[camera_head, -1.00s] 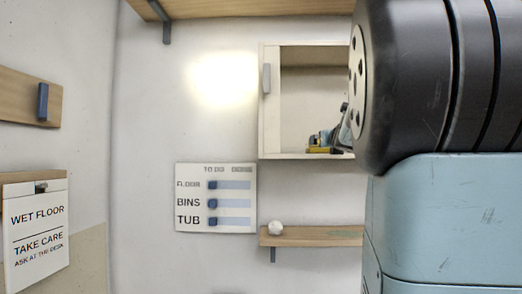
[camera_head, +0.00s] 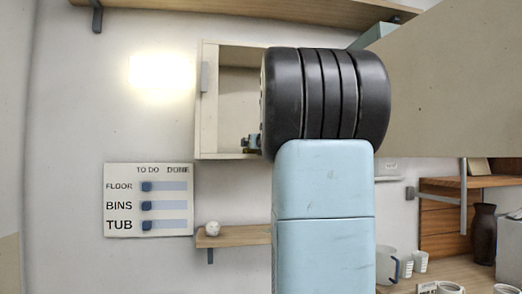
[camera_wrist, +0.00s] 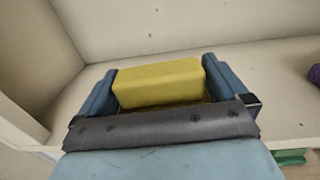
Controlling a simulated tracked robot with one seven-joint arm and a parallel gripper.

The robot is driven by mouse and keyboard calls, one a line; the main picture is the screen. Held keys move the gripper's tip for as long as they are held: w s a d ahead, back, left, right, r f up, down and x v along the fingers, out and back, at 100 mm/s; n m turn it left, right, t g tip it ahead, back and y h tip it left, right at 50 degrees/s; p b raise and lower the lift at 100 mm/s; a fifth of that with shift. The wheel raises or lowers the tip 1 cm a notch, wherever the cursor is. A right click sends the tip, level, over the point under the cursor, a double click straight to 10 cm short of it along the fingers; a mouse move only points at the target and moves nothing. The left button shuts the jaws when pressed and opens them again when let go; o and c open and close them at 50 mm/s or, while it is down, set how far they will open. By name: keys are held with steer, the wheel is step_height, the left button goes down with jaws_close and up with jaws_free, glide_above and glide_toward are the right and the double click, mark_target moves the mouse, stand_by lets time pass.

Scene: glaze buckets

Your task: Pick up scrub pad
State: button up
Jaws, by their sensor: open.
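A yellow block (camera_wrist: 160,83), which I take to be the scrub pad, lies on the cabinet floor (camera_wrist: 275,95) in the wrist view. My gripper (camera_wrist: 161,66) is open, with one blue finger on each side of the block. The right finger looks very close to the block; I cannot tell whether it touches. A narrow gap shows at the left finger. In the head view my gripper (camera_head: 251,143) is inside the open cabinet (camera_head: 201,135), low down, and my arm hides most of the inside.
A purple object (camera_wrist: 315,75) sits at the right in the cabinet, and a green one (camera_wrist: 290,157) is at lower right. A large tan panel (camera_head: 460,80) fills the upper right.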

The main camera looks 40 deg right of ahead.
steer(key=c, duration=0.7)
steer(key=shift+r, duration=0.2)
